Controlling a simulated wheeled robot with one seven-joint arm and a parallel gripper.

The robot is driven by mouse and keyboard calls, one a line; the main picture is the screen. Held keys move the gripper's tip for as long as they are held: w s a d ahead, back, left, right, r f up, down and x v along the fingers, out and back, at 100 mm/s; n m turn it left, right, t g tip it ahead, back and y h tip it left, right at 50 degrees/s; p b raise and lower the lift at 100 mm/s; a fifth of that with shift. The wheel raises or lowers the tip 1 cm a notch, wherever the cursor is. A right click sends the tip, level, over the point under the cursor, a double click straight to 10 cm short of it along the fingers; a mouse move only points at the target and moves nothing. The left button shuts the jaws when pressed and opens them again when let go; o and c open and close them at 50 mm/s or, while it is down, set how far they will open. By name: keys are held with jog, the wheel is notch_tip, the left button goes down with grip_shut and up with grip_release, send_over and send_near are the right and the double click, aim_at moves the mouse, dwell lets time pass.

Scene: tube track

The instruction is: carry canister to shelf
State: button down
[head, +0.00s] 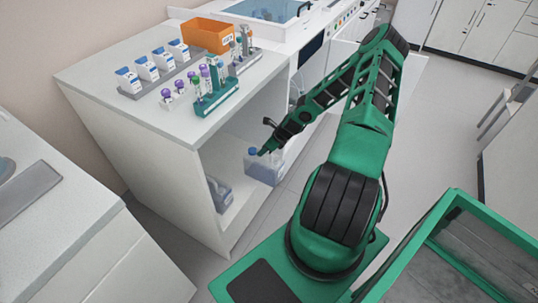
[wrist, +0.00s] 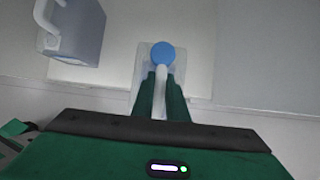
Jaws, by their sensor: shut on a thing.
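A translucent canister (head: 264,170) with a blue cap is at the open front of the white cabinet, in the head view. My gripper (head: 266,150) reaches down to its top from the right. In the wrist view, the two green fingers (wrist: 161,92) are shut on the pale handle of this canister, just below the blue cap (wrist: 162,56). The fingers hide part of its body. The cabinet's low shelf (head: 236,208) is under or close to the canister; I cannot tell whether they touch.
A second canister (head: 219,194) stands on the low shelf to the left; it also shows in the wrist view (wrist: 77,32). The cabinet top (head: 150,112) above holds tube racks, small bottles and an orange bin (head: 207,36). Grey floor (head: 430,135) is free to the right.

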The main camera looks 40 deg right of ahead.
jog(key=w+a+f, duration=0.1)
jog(key=w+a, duration=0.1)
jog(key=w, duration=0.4)
jog(key=w+a+f, duration=0.1)
jog(key=w+a, duration=0.2)
jog(key=w, duration=0.4)
jog(key=shift+w, duration=0.2)
jog(key=shift+f, duration=0.15)
jog(key=shift+w+d+f, duration=0.15)
jog(key=shift+d+f, duration=0.05)
jog(key=shift+d, duration=0.05)
dwell(0.3)
jog(key=shift+f, duration=0.35)
dwell(0.6)
jog(key=c, duration=1.7)
grip_release()
jog(key=shift+o, duration=0.2)
jog(key=shift+r, duration=0.1)
jog(key=v, duration=1)
jog(key=shift+r, duration=0.25)
jog(key=shift+s, duration=0.3)
